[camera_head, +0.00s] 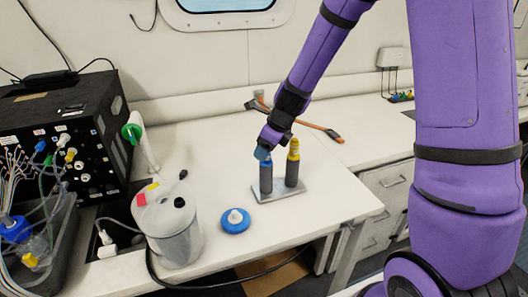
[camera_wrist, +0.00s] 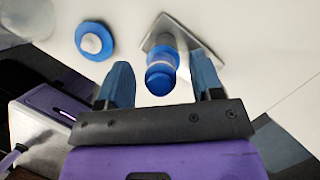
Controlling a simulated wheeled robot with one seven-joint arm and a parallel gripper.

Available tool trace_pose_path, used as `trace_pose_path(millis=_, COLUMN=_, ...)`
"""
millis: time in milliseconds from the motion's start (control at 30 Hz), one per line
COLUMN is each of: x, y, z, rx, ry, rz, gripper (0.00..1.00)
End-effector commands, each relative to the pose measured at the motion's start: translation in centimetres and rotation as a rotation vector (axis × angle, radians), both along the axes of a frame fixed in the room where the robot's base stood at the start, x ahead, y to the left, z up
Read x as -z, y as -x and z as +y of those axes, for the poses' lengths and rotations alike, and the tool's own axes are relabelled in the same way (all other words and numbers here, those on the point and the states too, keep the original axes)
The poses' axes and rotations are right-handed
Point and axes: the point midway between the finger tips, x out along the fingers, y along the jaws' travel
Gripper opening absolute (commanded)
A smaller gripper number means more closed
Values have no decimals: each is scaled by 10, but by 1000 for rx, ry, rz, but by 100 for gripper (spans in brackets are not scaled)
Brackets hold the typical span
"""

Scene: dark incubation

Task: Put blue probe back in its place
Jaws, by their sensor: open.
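The blue probe (camera_head: 266,177) stands upright in the left place of a small grey stand (camera_head: 291,195) on the white table. It also shows in the wrist view (camera_wrist: 160,76), its blue top between my gripper's two fingers. A yellow-topped probe (camera_head: 292,165) stands upright in the stand beside it on the right. My gripper (camera_head: 263,153) is at the top of the blue probe. In the wrist view my gripper (camera_wrist: 162,84) is open, with a finger on each side of the blue probe and gaps visible between.
A round blue object with a white knob (camera_head: 235,220) lies left of the stand. A white canister (camera_head: 174,230) and a black box with cables (camera_head: 75,130) stand further left. An orange-handled tool (camera_head: 300,121) lies behind. The table right of the stand is clear.

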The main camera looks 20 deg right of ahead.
Motion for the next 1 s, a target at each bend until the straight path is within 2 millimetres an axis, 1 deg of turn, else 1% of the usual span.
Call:
trace_pose_path(millis=33, x=-9, y=2, z=-2, rx=2, ry=0, rz=-5, gripper=60)
trace_pose_path(millis=300, x=-52, y=15, z=-15, rx=1, ry=1, rz=-5, gripper=60)
trace_pose_path(millis=500, x=-75, y=22, z=-22, rx=2, ry=0, rz=-3, gripper=60)
trace_pose_path(millis=700, x=-82, y=25, z=-25, rx=2, ry=-1, rz=1, gripper=60)
trace_pose_path(millis=1000, x=-82, y=25, z=-25, rx=2, ry=-1, rz=1, gripper=60)
